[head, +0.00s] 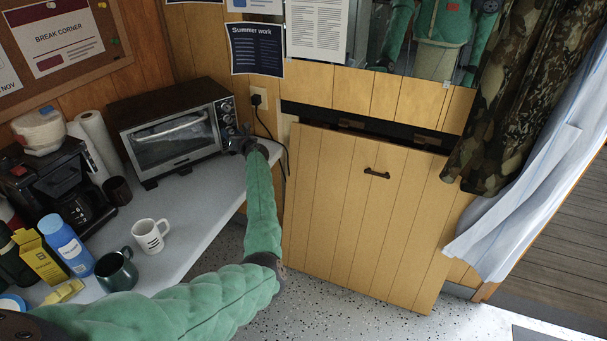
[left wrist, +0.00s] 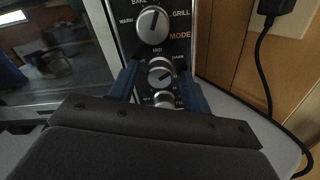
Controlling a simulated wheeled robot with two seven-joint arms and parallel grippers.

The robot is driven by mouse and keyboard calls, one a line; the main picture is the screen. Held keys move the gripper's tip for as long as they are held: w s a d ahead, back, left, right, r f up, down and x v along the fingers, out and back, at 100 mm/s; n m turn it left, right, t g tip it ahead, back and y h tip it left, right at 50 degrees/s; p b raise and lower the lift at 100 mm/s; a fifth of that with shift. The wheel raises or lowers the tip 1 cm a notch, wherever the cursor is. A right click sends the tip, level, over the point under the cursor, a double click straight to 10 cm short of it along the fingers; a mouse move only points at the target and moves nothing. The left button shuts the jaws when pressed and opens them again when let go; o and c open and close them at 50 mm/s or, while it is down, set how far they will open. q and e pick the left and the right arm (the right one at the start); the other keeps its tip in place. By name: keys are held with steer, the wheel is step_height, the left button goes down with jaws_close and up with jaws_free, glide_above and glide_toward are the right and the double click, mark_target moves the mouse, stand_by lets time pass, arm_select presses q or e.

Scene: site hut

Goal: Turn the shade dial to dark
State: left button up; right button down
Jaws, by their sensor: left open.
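The toaster oven (head: 178,134) stands on the grey counter, its knobs in a column at its right end. In the left wrist view the shade dial (left wrist: 160,73) is a round silver knob, with MID above it and a partly readable DARK label at its upper right. I cannot tell exactly where its pointer sits. My left gripper (head: 236,140) is at the oven's control panel. It is open, with its blue fingers (left wrist: 160,80) on either side of the shade dial; I cannot tell whether they touch it. My right gripper is not in view.
The mode knob (left wrist: 152,25) is just above the dial and another knob (left wrist: 163,99) just below. A black plug and cord (head: 257,103) hang right of the oven. A white mug (head: 150,235), green mug (head: 116,271) and coffee maker (head: 58,185) stand on the counter (head: 200,205).

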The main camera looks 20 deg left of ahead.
arm_select(q)
steer(key=s+d+n+b, duration=0.1)
steer(key=s+d+b, duration=0.1)
steer(key=s+d, duration=0.35)
steer(key=w+d+r+m+t+h+p, duration=0.15)
steer(key=w+d+m+t+h, duration=0.35)
steer(key=m, duration=0.5)
steer(key=w+d+r+m+t+h, duration=0.2)
steer(key=w+d+m+t+h, duration=0.1)
steer(key=d+m, duration=0.55)
steer(key=s+d+f+m+g+h+p, duration=0.1)
steer(key=s+d+f+m+g+h, duration=0.1)
steer(key=s+d+f+m+h, duration=0.2)
steer(key=shift+s+d+f+m+g+h, duration=0.3)
steer(key=shift+d+f+m+h, duration=1.5)
steer(key=shift+d+f+m, duration=2.75)
steer(key=m, duration=0.1)
steer(key=a+m, duration=0.1)
steer(key=shift+w+a+f+m, duration=0.15)
steer(key=shift+a+m, duration=0.1)
steer(key=shift+m, duration=0.15)
